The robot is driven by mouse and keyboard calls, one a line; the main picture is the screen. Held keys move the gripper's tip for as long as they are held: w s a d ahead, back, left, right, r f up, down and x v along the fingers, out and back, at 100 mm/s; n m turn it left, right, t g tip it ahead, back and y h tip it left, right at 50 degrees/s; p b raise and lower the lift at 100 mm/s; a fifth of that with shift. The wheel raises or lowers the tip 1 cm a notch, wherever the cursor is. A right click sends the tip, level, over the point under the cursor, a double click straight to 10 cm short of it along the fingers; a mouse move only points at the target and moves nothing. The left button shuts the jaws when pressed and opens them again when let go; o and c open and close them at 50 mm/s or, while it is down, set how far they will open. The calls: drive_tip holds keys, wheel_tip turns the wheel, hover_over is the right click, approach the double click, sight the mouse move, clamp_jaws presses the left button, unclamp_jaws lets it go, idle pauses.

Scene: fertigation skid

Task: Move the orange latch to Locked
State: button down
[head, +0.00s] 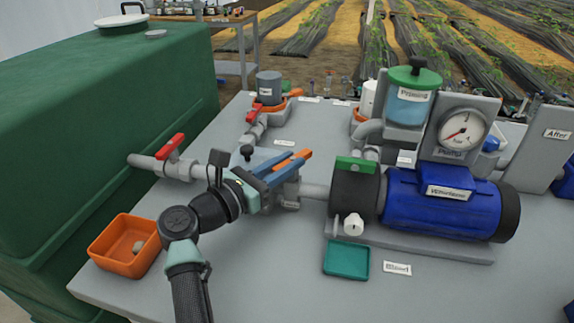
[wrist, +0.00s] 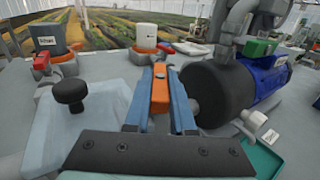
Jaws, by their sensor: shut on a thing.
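The orange latch (head: 277,181) is a narrow bar on the pipe fitting left of the pump. In the wrist view the latch (wrist: 160,90) lies lengthwise between two blue fingers. My gripper (head: 297,163) is shut on it, with the fingers along both sides; its fingertips also show in the wrist view (wrist: 162,75). The fingers and gripper body hide much of the latch and its mount. I cannot read any Locked marking near it.
A black knob (head: 247,152) stands close left of my gripper. A red-handled valve (head: 171,146) is farther left. The blue pump (head: 440,205) with its black housing (head: 354,190) is close right. An orange bin (head: 125,246) and a green tray (head: 346,259) sit in front.

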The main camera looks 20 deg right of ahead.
drive_tip(key=c, duration=0.8)
unclamp_jaws()
drive_tip(key=shift+o, duration=0.2)
drive_tip(key=v, duration=1.3)
drive_tip(key=shift+p, duration=0.4)
